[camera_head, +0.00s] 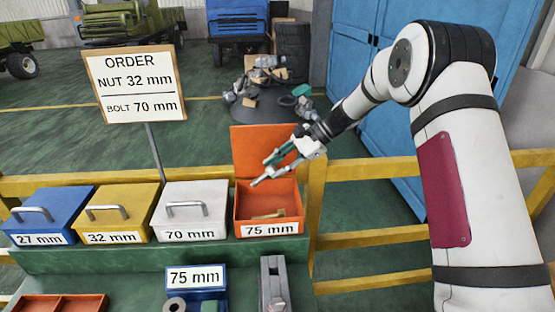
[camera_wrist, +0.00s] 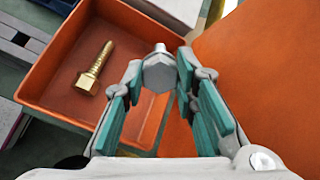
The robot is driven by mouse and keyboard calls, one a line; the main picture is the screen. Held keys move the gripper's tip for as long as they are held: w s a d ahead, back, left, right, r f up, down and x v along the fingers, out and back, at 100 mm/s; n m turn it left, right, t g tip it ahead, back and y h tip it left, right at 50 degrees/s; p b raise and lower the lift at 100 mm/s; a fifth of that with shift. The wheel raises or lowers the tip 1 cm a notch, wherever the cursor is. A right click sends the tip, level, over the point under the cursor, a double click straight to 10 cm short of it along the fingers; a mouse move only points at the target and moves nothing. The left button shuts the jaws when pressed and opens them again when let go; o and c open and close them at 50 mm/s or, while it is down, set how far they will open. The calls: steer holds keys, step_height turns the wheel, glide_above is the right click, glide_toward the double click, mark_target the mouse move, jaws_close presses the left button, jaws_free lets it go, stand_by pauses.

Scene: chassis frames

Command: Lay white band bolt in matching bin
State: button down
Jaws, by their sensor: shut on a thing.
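My gripper (camera_head: 267,170) is above the open orange 75 mm bin (camera_head: 240,212), whose lid (camera_head: 262,150) stands up behind it. In the wrist view my gripper (camera_wrist: 160,76) is shut on a grey bolt (camera_wrist: 159,73), its hex head toward the camera. Its shank is mostly hidden, and I cannot make out a white band. A brass-coloured bolt (camera_wrist: 95,70) lies on the floor of the orange bin (camera_wrist: 65,106). The white 70 mm bin (camera_head: 192,208) is closed.
The blue 27 mm bin (camera_head: 45,212) and yellow 32 mm bin (camera_head: 120,210) are closed. An order sign (camera_head: 135,82) reads nut 32 mm, bolt 70 mm. A blue 75 mm holder (camera_head: 197,292) and a grey vise-like fixture (camera_head: 272,285) stand in front. A yellow rail (camera_head: 375,168) runs behind.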

steer(key=shift+f, duration=2.8)
steer(key=c, duration=1.2)
jaws_free()
steer(key=v, duration=1.2)
